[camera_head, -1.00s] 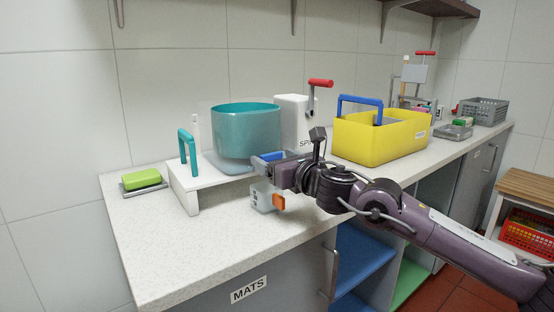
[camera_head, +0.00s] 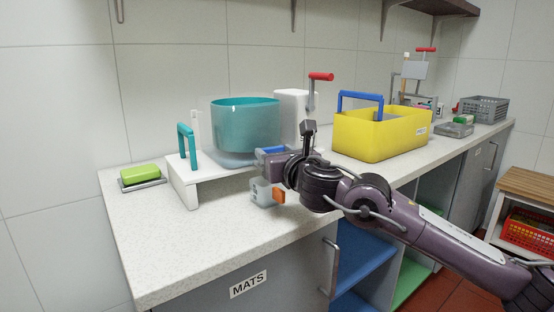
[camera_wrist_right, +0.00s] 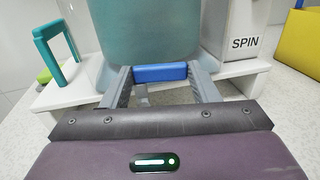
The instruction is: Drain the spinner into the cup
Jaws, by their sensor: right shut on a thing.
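The spinner has a translucent teal drum (camera_head: 245,130) on a white stand (camera_head: 215,174), beside a white housing (camera_head: 290,115) with a red-handled crank (camera_head: 320,77). My right gripper (camera_head: 264,158) is at the drum's front right. In the right wrist view its two fingers (camera_wrist_right: 160,78) are shut on a blue bar (camera_wrist_right: 160,72) in front of the drum; the bar also shows in the head view (camera_head: 274,149). A pale grey cup-like thing (camera_head: 261,190) with an orange part stands on the counter below the gripper. The cup's inside is not visible. My left gripper is out of view.
A teal handle (camera_head: 187,146) rises at the stand's left, with a green sponge (camera_head: 139,174) on a grey dish beyond. A yellow caddy (camera_head: 376,138) with a blue handle stands right of the spinner. The counter's front left (camera_head: 155,245) is bare.

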